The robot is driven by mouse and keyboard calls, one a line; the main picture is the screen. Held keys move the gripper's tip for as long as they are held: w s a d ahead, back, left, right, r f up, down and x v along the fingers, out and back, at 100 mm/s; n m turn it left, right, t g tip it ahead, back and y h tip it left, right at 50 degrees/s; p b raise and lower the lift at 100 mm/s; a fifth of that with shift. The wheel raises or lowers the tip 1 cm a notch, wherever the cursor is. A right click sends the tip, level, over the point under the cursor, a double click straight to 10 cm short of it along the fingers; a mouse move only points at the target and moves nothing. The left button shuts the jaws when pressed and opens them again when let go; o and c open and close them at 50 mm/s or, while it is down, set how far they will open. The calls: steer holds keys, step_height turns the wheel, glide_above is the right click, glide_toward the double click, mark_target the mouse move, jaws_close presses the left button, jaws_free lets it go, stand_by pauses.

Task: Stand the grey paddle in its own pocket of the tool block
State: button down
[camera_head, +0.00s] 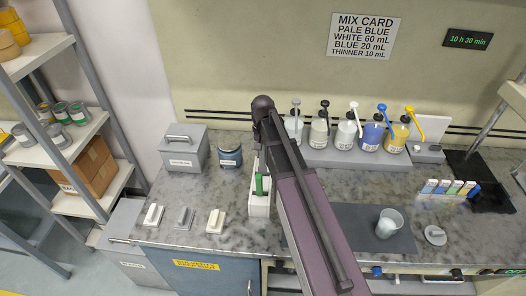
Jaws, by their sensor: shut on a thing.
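The white tool block (259,209) stands on the counter just left of my arm. A green handle (259,185) stands upright in it, and the arm covers the block's right side. My gripper (262,160) is above and behind the block, mostly hidden by my own arm. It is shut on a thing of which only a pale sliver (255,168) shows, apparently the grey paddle. Whether its lower end is in a pocket or above the block cannot be seen.
A grey box (184,150) and a can (230,156) stand behind. Pump bottles (346,134) line the back right. A cup (389,223) stands on a dark mat (352,240).

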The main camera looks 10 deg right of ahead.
steer(key=shift+f+b, duration=1.25)
steer(key=shift+f, duration=0.15)
steer(key=shift+f, duration=0.25)
steer(key=shift+c, duration=1.9)
jaws_free()
steer(key=shift+r, duration=0.15)
steer(key=shift+r+p, duration=3.3)
steer(key=shift+r, duration=0.1)
steer(key=shift+s, duration=0.1)
